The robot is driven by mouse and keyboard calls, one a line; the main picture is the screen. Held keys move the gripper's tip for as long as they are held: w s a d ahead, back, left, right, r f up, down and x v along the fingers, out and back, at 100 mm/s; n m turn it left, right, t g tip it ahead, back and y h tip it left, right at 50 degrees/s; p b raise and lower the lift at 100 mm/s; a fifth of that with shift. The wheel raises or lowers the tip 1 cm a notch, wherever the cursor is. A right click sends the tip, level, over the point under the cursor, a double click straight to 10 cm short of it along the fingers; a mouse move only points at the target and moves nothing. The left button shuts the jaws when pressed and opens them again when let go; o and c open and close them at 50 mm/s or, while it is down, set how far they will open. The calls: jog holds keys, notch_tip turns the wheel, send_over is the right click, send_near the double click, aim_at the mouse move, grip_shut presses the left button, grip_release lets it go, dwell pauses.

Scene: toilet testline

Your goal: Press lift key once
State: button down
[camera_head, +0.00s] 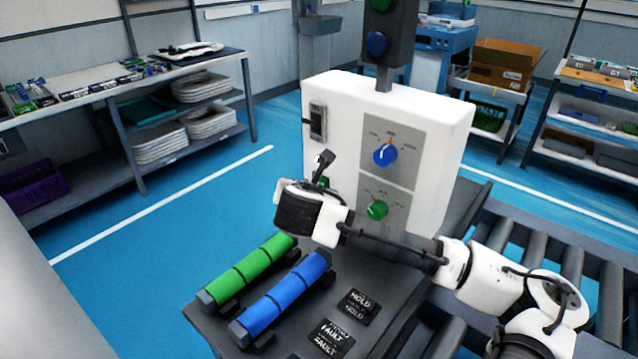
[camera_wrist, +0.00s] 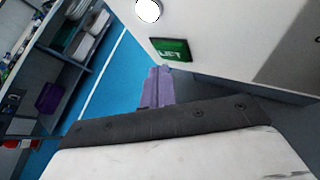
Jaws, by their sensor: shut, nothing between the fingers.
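The lift key is a small green block with white "LIFT" lettering (camera_wrist: 170,50) on the white panel box. In the head view a bit of green, probably this key (camera_head: 323,182), shows behind my wrist, mostly hidden. My gripper (camera_wrist: 160,70) shows in the wrist view as purple fingers closed together, with nothing between them. Their tips are just below the key's lower edge in the picture. I cannot tell whether they touch it. In the head view my arm reaches in from the right and hides the fingertips.
The white panel box (camera_head: 340,105) carries a blue knob (camera_head: 385,154) and a green knob (camera_head: 377,209). A green roller (camera_head: 250,268), a blue roller (camera_head: 285,295) and black hold (camera_head: 359,305) and fault (camera_head: 331,338) blocks lie in front. Shelves stand at left.

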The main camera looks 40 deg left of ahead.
jog(key=shift+w, duration=0.45)
